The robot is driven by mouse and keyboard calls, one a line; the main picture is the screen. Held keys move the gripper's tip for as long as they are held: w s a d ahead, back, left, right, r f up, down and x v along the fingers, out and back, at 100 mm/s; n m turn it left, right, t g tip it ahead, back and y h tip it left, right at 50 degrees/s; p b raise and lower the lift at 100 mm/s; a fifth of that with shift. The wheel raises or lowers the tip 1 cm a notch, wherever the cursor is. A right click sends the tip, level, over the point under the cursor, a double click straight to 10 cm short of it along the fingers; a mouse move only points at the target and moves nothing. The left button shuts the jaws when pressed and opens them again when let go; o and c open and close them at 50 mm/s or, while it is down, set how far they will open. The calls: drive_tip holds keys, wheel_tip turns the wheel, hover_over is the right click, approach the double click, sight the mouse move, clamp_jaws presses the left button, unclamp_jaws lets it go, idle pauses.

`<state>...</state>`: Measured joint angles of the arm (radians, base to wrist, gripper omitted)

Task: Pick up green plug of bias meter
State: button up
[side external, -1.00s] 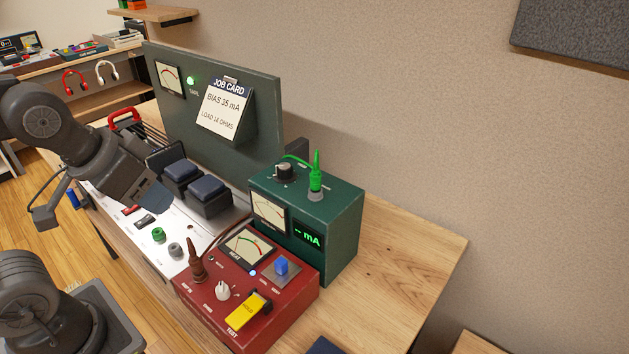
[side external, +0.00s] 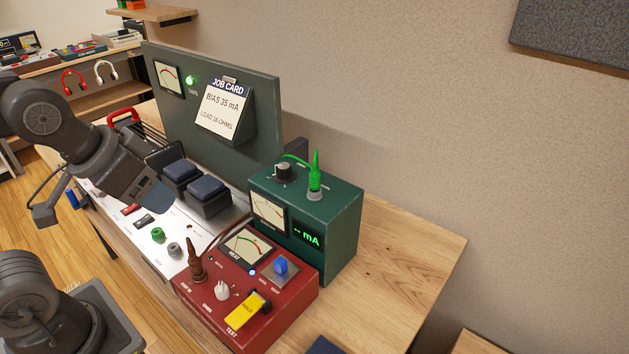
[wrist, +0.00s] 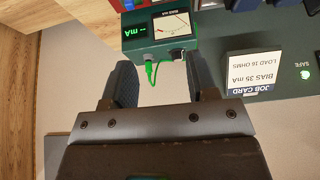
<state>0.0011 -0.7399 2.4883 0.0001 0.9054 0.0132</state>
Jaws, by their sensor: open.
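The green plug (side external: 316,172) stands upright on top of the dark green bias meter (side external: 340,215), in a grey socket near the meter's knob. A green lead runs from it toward the back of the knob. The wrist view also shows the plug (wrist: 149,70) and the meter (wrist: 130,45), upside down. My gripper (wrist: 162,75) is open and empty; in the wrist view the plug shows between its two fingers, farther off. In the side view my gripper (side external: 155,195) is left of the meter, well apart from the plug, and its fingertips are partly hidden.
A red tester (side external: 250,290) with a brown plug (side external: 196,258) stands in front of the meter. A white panel (side external: 185,245) with dark blocks (side external: 195,188) lies left. A tall dark green panel (side external: 260,100) carrying a job card (side external: 222,108) stands behind. Bare bench (side external: 410,240) lies right.

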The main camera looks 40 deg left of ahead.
drive_tip(key=w+d+r+m+g, duration=0.1)
drive_tip(key=w+r+m, duration=0.3)
drive_tip(key=w, duration=0.2)
drive_tip(key=m+g, duration=0.5)
drive_tip(key=m, duration=0.9)
hover_over(315, 169)
drive_tip(key=f, duration=0.2)
wheel_tip(315, 169, down, 13)
drive_tip(key=shift+f, duration=0.15)
drive_tip(key=shift+c, duration=0.2)
clamp_jaws()
